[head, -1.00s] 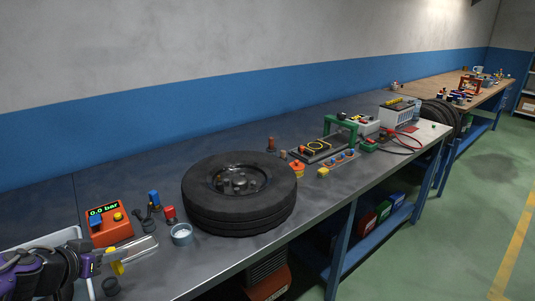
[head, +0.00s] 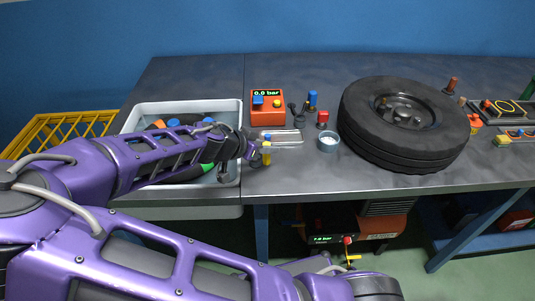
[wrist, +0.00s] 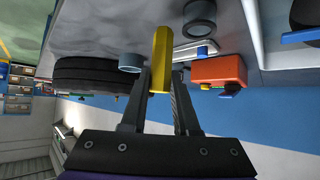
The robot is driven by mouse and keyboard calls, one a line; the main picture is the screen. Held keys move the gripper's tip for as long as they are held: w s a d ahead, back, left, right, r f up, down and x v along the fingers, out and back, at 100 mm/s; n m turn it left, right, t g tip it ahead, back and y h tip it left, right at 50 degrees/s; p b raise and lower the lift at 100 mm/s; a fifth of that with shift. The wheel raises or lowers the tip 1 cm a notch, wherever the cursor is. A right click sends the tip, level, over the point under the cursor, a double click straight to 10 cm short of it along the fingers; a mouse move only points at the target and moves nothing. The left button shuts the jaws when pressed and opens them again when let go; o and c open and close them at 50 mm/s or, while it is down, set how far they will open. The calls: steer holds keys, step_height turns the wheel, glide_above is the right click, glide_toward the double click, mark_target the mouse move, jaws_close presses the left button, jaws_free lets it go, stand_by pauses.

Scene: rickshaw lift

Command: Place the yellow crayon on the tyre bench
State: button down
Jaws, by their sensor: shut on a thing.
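My gripper (head: 264,146) is shut on the yellow crayon (head: 267,158), at the left part of the tyre bench (head: 310,178). In the wrist view the crayon (wrist: 161,60) stands out between the two dark fingertips (wrist: 160,80). The bench has a dark grey metal top and carries a large black tyre (head: 375,143) to the right of my gripper. The crayon is over the bench top near its front; I cannot tell whether it touches the surface. My purple arm hides part of the bench's left end.
An orange gauge box (head: 267,112) stands behind my gripper. A silver flat piece (head: 285,138) and a small pale cup (head: 328,142) lie to its right. A grey bin (head: 235,170) with coloured things is on the left. The bench front below the cup is clear.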

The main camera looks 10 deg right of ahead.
mark_target(266, 158)
steer(key=shift+f, duration=1.5)
steer(key=shift+f, duration=0.1)
steer(key=c, duration=0.7)
jaws_free()
steer(key=shift+o, duration=0.2)
steer(key=shift+r, duration=0.25)
steer(key=p+v, duration=0.1)
steer(key=v, duration=1.1)
steer(key=shift+f, duration=0.1)
